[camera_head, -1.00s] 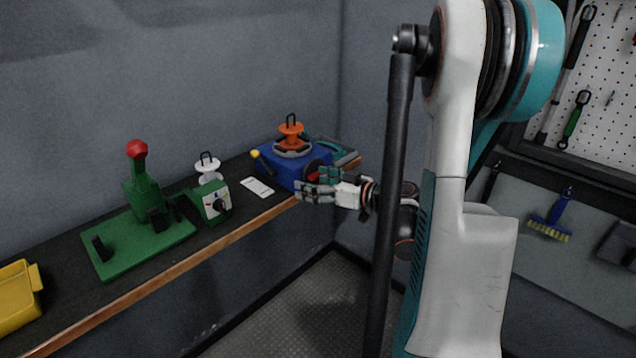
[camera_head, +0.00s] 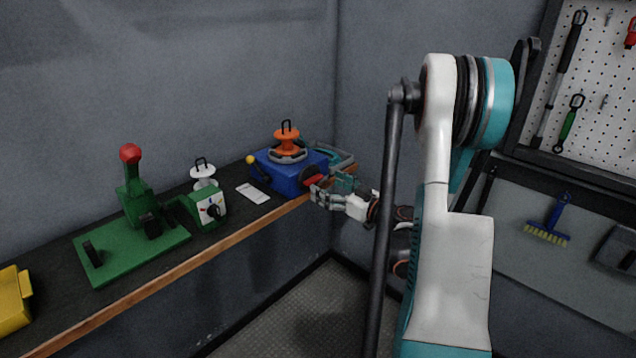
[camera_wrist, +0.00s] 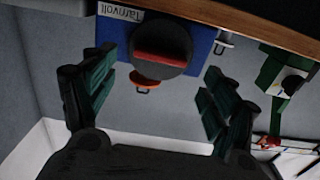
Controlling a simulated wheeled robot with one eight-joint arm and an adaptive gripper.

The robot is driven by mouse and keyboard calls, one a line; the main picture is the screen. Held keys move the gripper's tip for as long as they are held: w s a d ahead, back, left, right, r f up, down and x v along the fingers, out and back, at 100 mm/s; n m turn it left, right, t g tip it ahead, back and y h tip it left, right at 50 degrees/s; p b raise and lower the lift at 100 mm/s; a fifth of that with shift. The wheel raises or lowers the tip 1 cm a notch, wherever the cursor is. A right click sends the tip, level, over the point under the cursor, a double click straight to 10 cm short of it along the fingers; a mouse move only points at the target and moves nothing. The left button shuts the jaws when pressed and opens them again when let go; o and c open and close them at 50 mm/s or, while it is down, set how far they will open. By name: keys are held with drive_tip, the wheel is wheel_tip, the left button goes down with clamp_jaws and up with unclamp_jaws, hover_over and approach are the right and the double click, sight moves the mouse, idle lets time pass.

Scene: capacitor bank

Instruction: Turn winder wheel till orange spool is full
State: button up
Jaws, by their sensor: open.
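The blue winder (camera_head: 291,181) stands at the far end of the bench, with the orange spool (camera_head: 287,138) upright on top. Its dark round wheel (camera_head: 309,174) with a red bar faces the bench front. The wheel (camera_wrist: 152,48) and red bar (camera_wrist: 160,57) show upside down in the wrist view, as does part of the orange spool (camera_wrist: 146,84). My gripper (camera_head: 328,190) is open and empty in front of the wheel. In the wrist view my gripper (camera_wrist: 160,68) has a finger on each side of the wheel, apart from it. How full the spool is cannot be told.
A white card (camera_head: 253,193) lies left of the winder. Farther left are a small green box with a dial (camera_head: 211,209), a white spool (camera_head: 203,172), a green lever press (camera_head: 130,240) and a yellow bin (camera_head: 12,300). The wooden bench edge (camera_head: 200,246) runs below.

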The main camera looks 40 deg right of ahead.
sight(316, 180)
drive_tip(key=shift+w+a+b, duration=0.2)
drive_tip(key=shift+w+b, duration=0.25)
drive_tip(key=shift+w, duration=1.85)
drive_tip(key=c, duration=1.1)
